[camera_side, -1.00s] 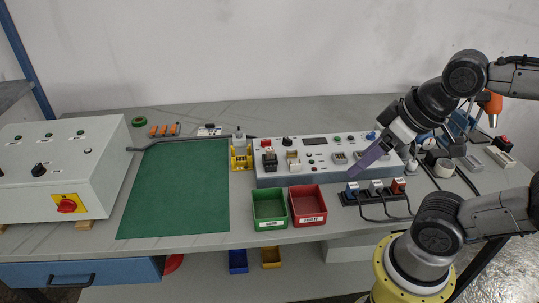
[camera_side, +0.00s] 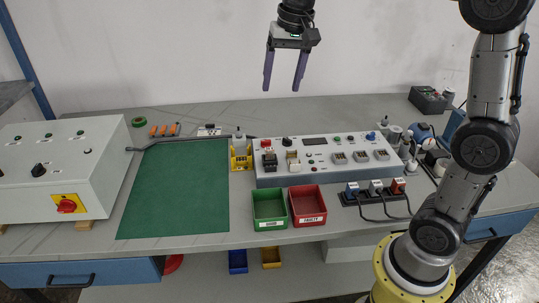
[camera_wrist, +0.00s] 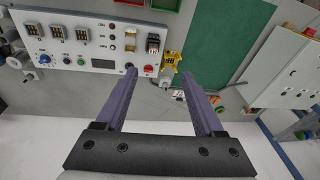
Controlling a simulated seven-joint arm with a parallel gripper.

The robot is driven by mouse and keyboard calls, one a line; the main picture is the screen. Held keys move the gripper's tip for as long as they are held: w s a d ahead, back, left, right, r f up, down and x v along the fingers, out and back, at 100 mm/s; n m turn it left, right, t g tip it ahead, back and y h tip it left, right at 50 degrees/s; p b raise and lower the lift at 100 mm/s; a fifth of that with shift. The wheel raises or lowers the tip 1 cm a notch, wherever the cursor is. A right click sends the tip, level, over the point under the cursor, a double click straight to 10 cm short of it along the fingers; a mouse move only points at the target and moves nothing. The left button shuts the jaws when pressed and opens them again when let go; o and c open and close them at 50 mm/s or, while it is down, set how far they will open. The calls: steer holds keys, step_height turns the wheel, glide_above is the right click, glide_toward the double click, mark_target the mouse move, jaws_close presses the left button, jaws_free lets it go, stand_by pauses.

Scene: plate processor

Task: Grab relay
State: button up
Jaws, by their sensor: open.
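A small dark block (camera_side: 270,160), which looks like the relay, sits upright on the left part of the grey test panel (camera_side: 325,175). A pale socket-like part (camera_side: 293,158) is just right of it. I cannot tell for certain which is the relay. My gripper (camera_side: 281,88) points down, open and empty, high above the back of the bench. In the wrist view, its purple fingers (camera_wrist: 159,73) are spread apart, with the panel (camera_wrist: 85,45) beyond them. Nothing is between or touching the fingers.
A yellow stand (camera_side: 241,164) is left of the panel. Green (camera_side: 270,222) and red (camera_side: 307,219) bins stand in front. A power strip with plugs (camera_side: 375,193) lies front right. The green mat (camera_side: 180,190) is bare. A control box (camera_side: 55,165) stands far left.

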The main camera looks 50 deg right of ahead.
steer(key=w+d+f+g, duration=0.2)
steer(key=w+d+f, duration=0.1)
steer(key=w+f, duration=0.4)
steer(key=m, duration=0.1)
glide_above(270, 149)
steer(key=f, duration=1)
steer(key=shift+w+a+f, duration=0.15)
steer(key=shift+w+f, duration=0.15)
steer(key=shift+w, duration=0.05)
steer(key=shift+s+f, duration=0.15)
steer(key=shift+f, duration=1.45)
steer(key=shift+s+f, duration=0.15)
steer(key=shift+f, duration=1.4)
jaws_close()
